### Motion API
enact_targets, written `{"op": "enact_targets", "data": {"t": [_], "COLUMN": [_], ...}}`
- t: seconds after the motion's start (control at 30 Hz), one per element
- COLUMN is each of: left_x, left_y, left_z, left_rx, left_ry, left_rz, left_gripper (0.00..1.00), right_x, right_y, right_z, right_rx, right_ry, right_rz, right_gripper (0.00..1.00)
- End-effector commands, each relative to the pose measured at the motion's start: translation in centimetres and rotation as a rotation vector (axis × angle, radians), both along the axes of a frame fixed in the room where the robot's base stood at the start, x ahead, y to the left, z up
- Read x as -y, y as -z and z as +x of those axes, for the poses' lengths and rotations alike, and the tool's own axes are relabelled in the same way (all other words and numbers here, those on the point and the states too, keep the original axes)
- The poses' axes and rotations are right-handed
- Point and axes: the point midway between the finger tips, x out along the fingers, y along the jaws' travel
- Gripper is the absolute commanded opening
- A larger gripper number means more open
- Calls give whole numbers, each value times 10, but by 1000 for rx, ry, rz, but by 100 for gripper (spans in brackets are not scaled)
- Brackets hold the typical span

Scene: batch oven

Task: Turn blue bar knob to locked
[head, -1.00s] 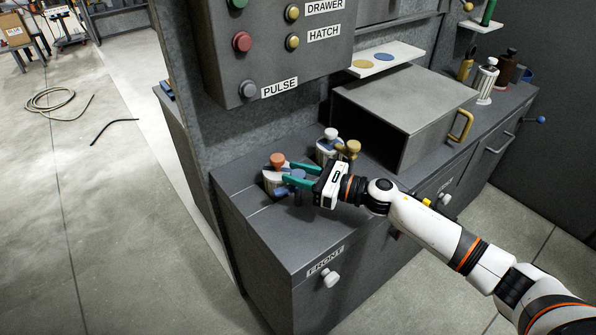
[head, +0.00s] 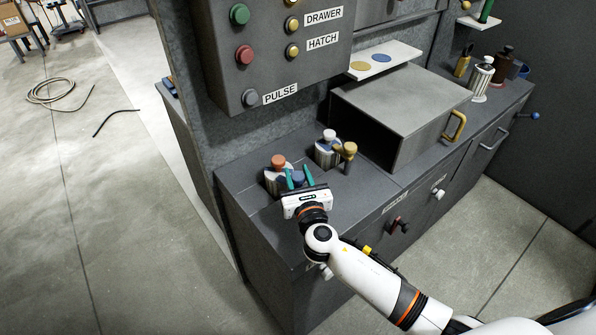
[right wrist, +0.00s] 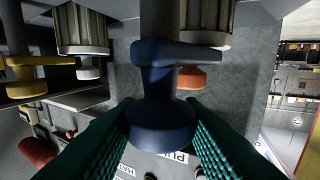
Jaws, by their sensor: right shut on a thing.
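The blue bar knob (right wrist: 160,125) shows large in the right wrist view, with a round end and a blue cross bar (right wrist: 180,54) behind it. In the head view the blue knob (head: 298,178) is small and partly hidden by my gripper, on the dark counter's near left part. My right gripper (head: 299,176) has its teal fingers on either side of the knob, shut on it. In the right wrist view the fingers press the round end from both sides. A locked mark is not visible. My left gripper is not in view.
An orange-topped knob (head: 278,162) stands right beside the fingers. A white-topped knob (head: 329,136) and a yellow knob (head: 350,150) stand behind to the right. A grey box (head: 400,105) with a yellow handle fills the counter's middle. A button panel (head: 270,50) overhangs the back left.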

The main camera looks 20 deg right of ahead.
Motion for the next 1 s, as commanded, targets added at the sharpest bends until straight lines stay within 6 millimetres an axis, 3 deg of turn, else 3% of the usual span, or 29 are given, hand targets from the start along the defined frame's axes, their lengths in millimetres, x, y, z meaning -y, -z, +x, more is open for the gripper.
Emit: {"op": "enact_targets", "data": {"t": [0.5, 1.0], "left_x": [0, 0], "left_y": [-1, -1], "left_z": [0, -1], "left_rx": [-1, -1], "left_ry": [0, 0], "left_rz": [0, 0], "left_gripper": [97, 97], "right_x": [-1, 1], "right_y": [0, 0], "right_z": [1, 1], "right_rx": [0, 1], "right_ry": [331, 388], "right_rz": [1, 0], "right_gripper": [11, 11]}}
